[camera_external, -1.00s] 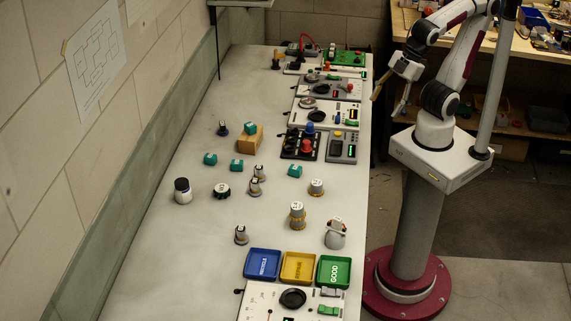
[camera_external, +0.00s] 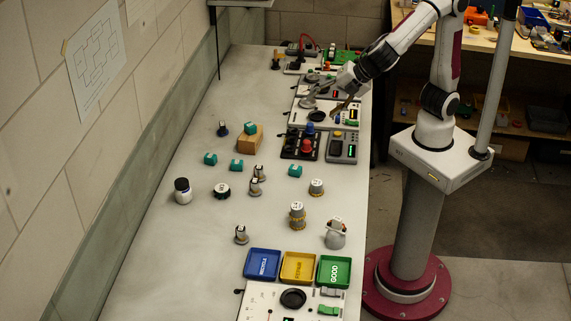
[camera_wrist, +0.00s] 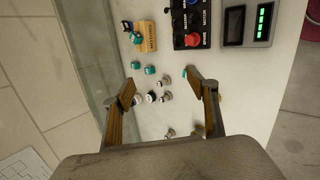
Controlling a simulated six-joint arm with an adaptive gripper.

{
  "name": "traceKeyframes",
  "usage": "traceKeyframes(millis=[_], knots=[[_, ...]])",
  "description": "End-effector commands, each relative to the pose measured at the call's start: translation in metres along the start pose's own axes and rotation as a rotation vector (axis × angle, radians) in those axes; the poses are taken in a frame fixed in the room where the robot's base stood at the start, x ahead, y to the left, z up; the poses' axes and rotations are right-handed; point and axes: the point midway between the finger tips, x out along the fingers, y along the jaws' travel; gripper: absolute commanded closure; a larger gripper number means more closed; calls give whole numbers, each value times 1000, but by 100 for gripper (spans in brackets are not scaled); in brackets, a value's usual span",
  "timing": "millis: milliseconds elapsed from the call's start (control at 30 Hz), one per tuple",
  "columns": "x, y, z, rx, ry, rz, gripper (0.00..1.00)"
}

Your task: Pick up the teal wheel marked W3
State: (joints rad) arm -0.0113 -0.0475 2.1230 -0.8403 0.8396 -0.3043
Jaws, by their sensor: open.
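Several small teal parts lie on the grey bench; their markings are too small to read, so I cannot tell which is W3. Two lie at left (camera_external: 210,159) and (camera_external: 236,165), one further right (camera_external: 295,171), and one sits on a wooden block (camera_external: 250,129). In the wrist view, two teal parts (camera_wrist: 136,66) and (camera_wrist: 150,70) lie beyond my fingers, and one is partly hidden by the right finger (camera_wrist: 185,73). My gripper (camera_external: 323,108) is open and empty, above the panels at the bench's right side, apart from the teal parts.
The wooden block (camera_external: 249,141) stands behind the teal parts. Blue (camera_external: 262,265), yellow (camera_external: 298,268) and green (camera_external: 334,272) trays are in front. The left bench is mostly clear.

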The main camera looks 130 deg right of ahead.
Motion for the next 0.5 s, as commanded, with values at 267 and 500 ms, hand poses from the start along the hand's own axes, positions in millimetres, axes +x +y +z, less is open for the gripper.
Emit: traceKeyframes(millis=[267,500], knots=[[40,34,-30,-239,-61,81,42],[76,59,-61,-451,-106,148,42]])
